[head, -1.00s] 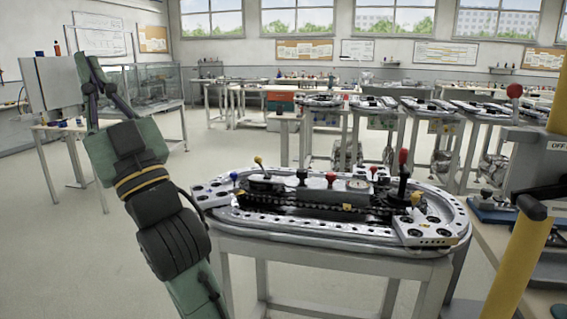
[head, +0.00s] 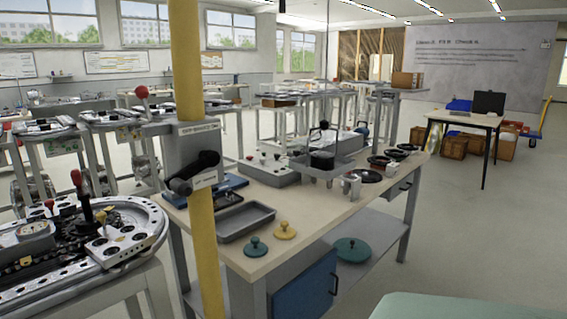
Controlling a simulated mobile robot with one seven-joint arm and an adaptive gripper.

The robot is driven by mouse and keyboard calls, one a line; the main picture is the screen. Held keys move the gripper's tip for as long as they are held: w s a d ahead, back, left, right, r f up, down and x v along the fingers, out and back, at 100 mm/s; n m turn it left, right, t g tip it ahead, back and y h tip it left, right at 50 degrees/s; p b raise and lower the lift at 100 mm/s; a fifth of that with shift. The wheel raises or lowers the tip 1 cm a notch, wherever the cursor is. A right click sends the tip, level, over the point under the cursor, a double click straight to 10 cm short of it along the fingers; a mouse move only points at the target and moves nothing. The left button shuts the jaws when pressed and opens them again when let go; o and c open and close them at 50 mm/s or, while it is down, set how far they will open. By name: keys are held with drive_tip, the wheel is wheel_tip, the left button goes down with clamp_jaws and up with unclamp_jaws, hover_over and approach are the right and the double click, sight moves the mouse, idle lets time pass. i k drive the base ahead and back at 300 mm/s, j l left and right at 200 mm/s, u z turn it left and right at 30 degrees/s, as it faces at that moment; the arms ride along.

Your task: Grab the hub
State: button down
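No part is clearly identifiable as the hub. On the wooden-topped workbench (head: 318,232) in the head view, a small grey metal cylindrical piece (head: 351,186) stands near the right side. Black round parts (head: 370,176) lie beside and behind it. A teal knobbed disc (head: 256,247) and a yellow knobbed disc (head: 285,230) lie at the bench's front. A larger teal disc (head: 352,250) rests on the lower shelf. My gripper is out of view.
A yellow post (head: 203,250) stands close in front of the bench's left side. A grey tray (head: 246,222) lies on the bench. The ring track (head: 145,240) is at left. Floor to the bench's right (head: 450,235) is open, before a desk (head: 463,121).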

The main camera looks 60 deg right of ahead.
sight(322, 161)
drive_tip(key=z, duration=1.95)
drive_tip(key=i+l+z, duration=0.15)
drive_tip(key=i+z, duration=0.2)
drive_tip(key=i, duration=0.35)
drive_tip(key=i+z, duration=0.35)
drive_tip(key=i, duration=0.3)
